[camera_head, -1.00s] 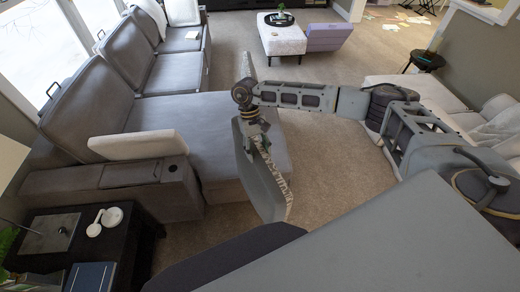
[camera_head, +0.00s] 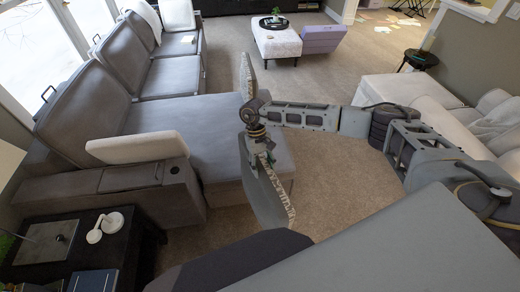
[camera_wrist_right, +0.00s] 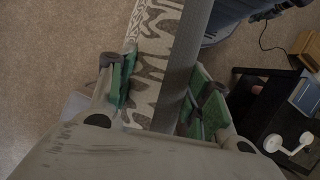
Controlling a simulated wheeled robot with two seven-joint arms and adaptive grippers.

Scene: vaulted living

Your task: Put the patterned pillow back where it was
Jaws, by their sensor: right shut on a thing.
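The patterned pillow (camera_head: 264,198) is seen nearly edge-on in the head view, with a plain grey face and a black-and-white patterned side. It hangs steeply in the air in front of the grey sofa's chaise (camera_head: 215,135). My right gripper (camera_head: 262,150) is shut on it. In the right wrist view, the pillow (camera_wrist_right: 157,55) runs between the green-padded fingers of the right gripper (camera_wrist_right: 163,100), patterned side left and grey side right. My left gripper is not in view.
A white pillow (camera_head: 138,148) leans by the sofa's near armrest. A dark side table (camera_head: 133,240) with white objects stands at lower left. A light sofa (camera_head: 440,105) is at right. A white ottoman (camera_head: 278,42) and purple seat (camera_head: 321,38) stand far back. Carpet between is clear.

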